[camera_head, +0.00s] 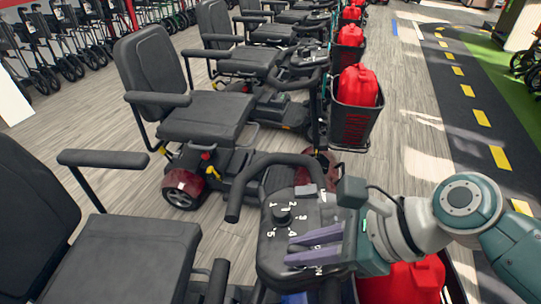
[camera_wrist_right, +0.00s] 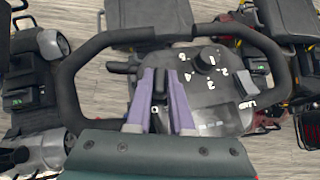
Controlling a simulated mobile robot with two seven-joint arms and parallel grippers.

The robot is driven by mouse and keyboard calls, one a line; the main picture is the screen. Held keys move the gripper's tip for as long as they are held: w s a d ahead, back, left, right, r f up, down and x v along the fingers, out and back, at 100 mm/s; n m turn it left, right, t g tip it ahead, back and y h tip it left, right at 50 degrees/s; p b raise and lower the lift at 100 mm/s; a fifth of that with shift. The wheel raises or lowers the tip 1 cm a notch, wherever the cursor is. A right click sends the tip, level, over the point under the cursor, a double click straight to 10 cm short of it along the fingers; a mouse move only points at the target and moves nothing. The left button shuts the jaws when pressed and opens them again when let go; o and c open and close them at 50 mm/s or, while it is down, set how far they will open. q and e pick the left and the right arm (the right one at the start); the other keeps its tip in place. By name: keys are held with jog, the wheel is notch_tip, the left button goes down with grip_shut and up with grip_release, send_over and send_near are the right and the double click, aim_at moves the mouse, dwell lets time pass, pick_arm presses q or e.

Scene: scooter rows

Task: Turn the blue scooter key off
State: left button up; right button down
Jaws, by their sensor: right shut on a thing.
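The near scooter's dark control panel (camera_head: 275,225) has a round numbered dial and sits inside looped black handlebars (camera_head: 235,195). A small patch of blue bodywork (camera_head: 295,298) shows below the panel. My right gripper (camera_head: 291,250) reaches in from the right, its purple fingers over the panel below the dial. In the right wrist view the gripper (camera_wrist_right: 163,75) is shut on a small dark piece at the key's place, between the fingers. The fingers hide most of the key, so its turn angle cannot be told. My left gripper is not in view.
A row of similar scooters with black seats (camera_head: 205,115) runs back on the left. Red containers (camera_head: 358,86) sit in black baskets (camera_head: 352,125). A red container (camera_head: 405,280) lies under my right arm. Wood floor (camera_head: 410,150) is clear right of the row.

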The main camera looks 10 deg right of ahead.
jog(key=shift+w+f+n+g+y+b, duration=0.15)
jog(key=shift+n+g+y+b, duration=0.2)
jog(key=shift+n+g, duration=0.5)
jog(key=n+g+b, duration=0.1)
jog(key=n+g, duration=0.1)
jog(key=shift+w+n+y+b, duration=0.1)
jog(key=shift+n+y+b, duration=0.25)
jog(key=shift+b, duration=0.05)
jog(key=n+g+b, duration=0.2)
jog(key=b, duration=0.1)
jog(key=shift+n+g, duration=0.3)
jog(key=shift+g, duration=0.05)
jog(key=shift+n+g+b, duration=0.4)
jog(key=shift+n+b, duration=0.1)
jog(key=shift+b, duration=0.25)
jog(key=c, duration=0.8)
grip_release()
